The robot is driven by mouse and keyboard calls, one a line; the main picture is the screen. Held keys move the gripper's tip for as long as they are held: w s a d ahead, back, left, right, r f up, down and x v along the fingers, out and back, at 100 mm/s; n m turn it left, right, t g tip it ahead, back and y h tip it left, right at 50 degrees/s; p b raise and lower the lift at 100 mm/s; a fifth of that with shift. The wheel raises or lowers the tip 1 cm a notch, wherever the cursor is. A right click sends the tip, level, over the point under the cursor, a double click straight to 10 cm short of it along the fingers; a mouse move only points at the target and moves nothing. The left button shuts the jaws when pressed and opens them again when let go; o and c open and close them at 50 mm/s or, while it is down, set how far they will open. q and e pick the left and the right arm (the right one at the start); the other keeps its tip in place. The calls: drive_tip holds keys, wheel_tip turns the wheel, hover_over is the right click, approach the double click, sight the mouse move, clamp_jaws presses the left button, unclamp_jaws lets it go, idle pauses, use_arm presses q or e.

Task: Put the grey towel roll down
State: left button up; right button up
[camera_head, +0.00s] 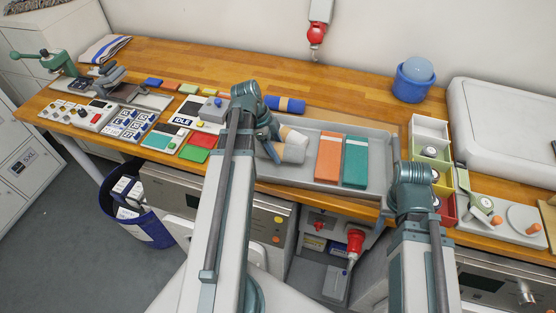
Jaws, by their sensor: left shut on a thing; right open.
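The grey towel roll (291,151), pale grey with a tan band, is at the left end of the grey tray (380,194). My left gripper (274,138) is shut on the roll from its left side. Part of the roll is hidden by the gripper, and I cannot tell whether it touches the tray floor. My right arm comes in at the lower right, beside the tray's right end. Its gripper fingers do not show.
An orange pack (329,157) and a teal pack (355,162) lie in the tray. A blue roll (285,104) lies behind it. Stacked coloured bins (430,131) stand at right, and a blue pot (412,86) behind.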

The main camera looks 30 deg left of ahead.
use_arm(q)
drive_tip(key=shift+f+b, duration=1.8)
drive_tip(key=shift+b, duration=0.05)
drive_tip(key=shift+f, duration=0.25)
drive_tip(key=o, duration=1.4)
drive_tip(key=shift+r, duration=0.1)
drive_tip(key=shift+o, duration=0.2)
drive_tip(key=shift+r, duration=0.15)
